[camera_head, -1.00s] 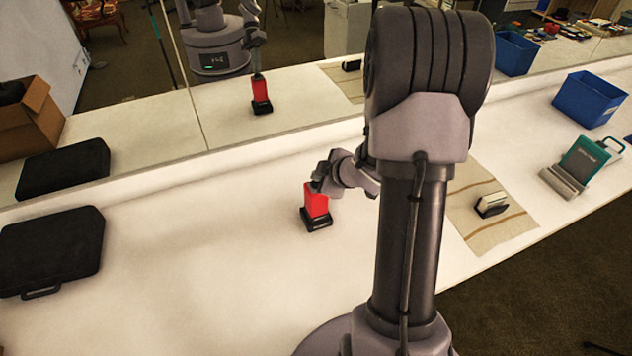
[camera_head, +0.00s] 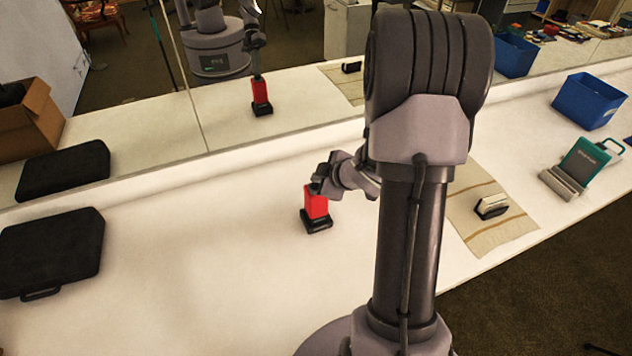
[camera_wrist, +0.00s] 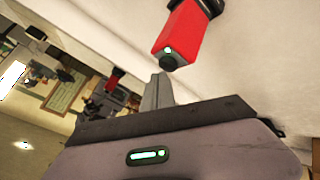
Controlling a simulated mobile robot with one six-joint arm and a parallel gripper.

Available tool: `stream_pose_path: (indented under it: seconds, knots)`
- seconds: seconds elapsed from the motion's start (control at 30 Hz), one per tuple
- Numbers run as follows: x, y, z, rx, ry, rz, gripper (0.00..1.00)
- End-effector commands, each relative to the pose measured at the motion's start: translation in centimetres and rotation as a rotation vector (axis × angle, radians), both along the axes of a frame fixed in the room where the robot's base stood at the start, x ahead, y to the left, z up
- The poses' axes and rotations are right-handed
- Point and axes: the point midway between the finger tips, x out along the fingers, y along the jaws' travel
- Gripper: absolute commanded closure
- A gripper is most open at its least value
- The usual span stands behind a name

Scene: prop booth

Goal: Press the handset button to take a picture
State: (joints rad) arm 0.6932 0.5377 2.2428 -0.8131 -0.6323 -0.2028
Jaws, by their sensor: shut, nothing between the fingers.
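The handset (camera_head: 316,203) is a red upright block on a black base, standing on the white counter left of my arm. In the wrist view the red handset (camera_wrist: 184,36) shows its end with a dark round button (camera_wrist: 170,62) and a small green light beside it. My gripper (camera_head: 318,186) is at the top of the handset, partly covering it. In the wrist view my gripper's shut fingers (camera_wrist: 157,80) point toward the button, very close to it. I cannot tell whether they touch it. Nothing is held.
A black case (camera_head: 50,250) lies at the left of the counter. A striped cloth (camera_head: 480,235) with a small block (camera_head: 491,207), a teal device (camera_head: 585,165) and a blue bin (camera_head: 588,100) are at the right. A mirror runs behind the counter. The counter around the handset is clear.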

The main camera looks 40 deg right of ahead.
Motion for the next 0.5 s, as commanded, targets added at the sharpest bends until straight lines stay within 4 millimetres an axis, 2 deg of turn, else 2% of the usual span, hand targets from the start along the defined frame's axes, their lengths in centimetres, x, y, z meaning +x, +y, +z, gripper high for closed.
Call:
stream_pose_path:
  seconds: [0.13, 0.5]
  knots:
    - [0.01, -0.01, 1.13, 0.0, 0.0, 0.0, 1.0]
    - [0.01, -0.01, 1.33, 0.0, 0.0, 0.0, 1.0]
